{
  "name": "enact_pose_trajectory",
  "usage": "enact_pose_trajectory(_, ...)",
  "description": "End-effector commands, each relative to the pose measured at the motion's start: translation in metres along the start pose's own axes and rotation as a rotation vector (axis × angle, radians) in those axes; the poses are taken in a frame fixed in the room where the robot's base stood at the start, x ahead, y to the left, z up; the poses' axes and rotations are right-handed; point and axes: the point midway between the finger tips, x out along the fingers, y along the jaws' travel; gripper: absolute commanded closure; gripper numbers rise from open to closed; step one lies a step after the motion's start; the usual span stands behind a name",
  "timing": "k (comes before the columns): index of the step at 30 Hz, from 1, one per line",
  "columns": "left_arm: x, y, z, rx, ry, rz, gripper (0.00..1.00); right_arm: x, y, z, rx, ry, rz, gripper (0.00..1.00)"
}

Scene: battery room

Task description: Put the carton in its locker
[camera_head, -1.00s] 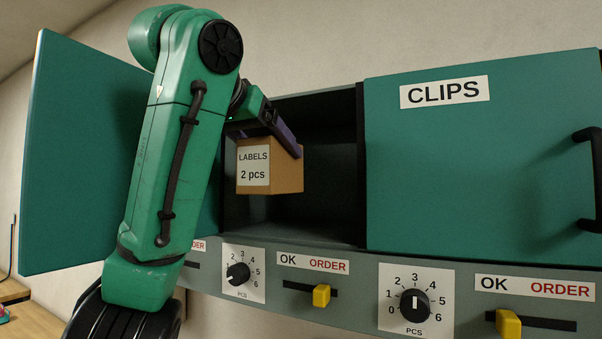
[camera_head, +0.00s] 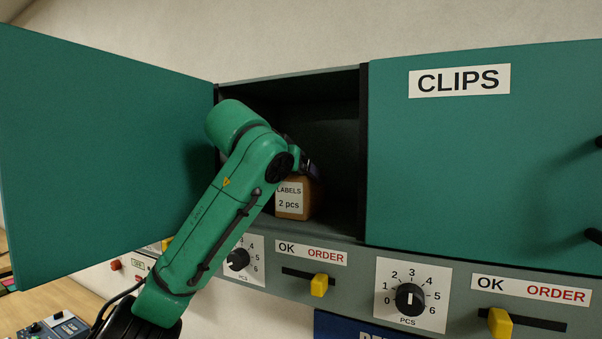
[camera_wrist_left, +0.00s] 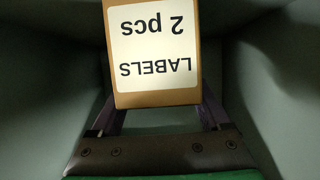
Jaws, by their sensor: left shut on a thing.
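The carton (camera_head: 292,214) is a small brown box with a white label reading LABELS, 2 pcs. It is inside the open locker (camera_head: 338,205), low and close to the locker floor; I cannot tell whether it touches it. My left gripper (camera_head: 312,168) reaches into the locker and is shut on the carton from above. In the left wrist view the carton (camera_wrist_left: 155,98) sits between the two purple fingers (camera_wrist_left: 160,118), its label upside down. Part of the carton is hidden behind my left arm. My right gripper is not in view.
The locker's green door (camera_head: 100,150) stands wide open at the left. A closed green door marked CLIPS (camera_head: 480,160) is at the right. Below runs a grey panel with dials (camera_head: 410,299) and yellow sliders (camera_head: 319,286). The locker has free room right of the carton.

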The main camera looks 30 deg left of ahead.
Motion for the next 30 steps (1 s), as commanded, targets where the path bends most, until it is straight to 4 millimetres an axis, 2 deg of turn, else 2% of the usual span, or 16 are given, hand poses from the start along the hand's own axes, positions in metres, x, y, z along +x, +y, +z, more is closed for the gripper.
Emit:
enact_pose_trajectory(5, 0.001, 0.000, 0.003, 0.000, 0.002, 0.000, 1.00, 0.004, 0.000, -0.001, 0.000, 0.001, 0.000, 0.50)
enact_pose_trajectory(6, 0.001, 0.000, 0.004, 0.000, 0.000, 0.000, 0.16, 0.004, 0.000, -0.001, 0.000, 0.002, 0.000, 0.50)
enact_pose_trajectory(7, 0.001, 0.000, 0.003, 0.000, 0.000, 0.000, 0.05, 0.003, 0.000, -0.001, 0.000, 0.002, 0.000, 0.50)
enact_pose_trajectory(8, 0.001, 0.000, 0.003, 0.000, 0.000, 0.000, 0.00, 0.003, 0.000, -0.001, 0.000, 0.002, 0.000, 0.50)
enact_pose_trajectory(16, -0.001, 0.000, -0.001, 0.000, 0.000, -0.001, 0.00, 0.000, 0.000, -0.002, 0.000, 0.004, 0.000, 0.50)
enact_pose_trajectory(19, -0.008, 0.000, 0.002, 0.000, 0.002, 0.000, 0.00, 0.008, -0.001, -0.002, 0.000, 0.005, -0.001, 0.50)
enact_pose_trajectory(23, -0.031, 0.001, 0.004, 0.001, 0.006, 0.002, 0.00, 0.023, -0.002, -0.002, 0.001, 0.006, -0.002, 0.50)
enact_pose_trajectory(30, -0.086, 0.001, 0.003, 0.001, 0.005, 0.002, 0.00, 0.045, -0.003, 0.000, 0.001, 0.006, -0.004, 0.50)
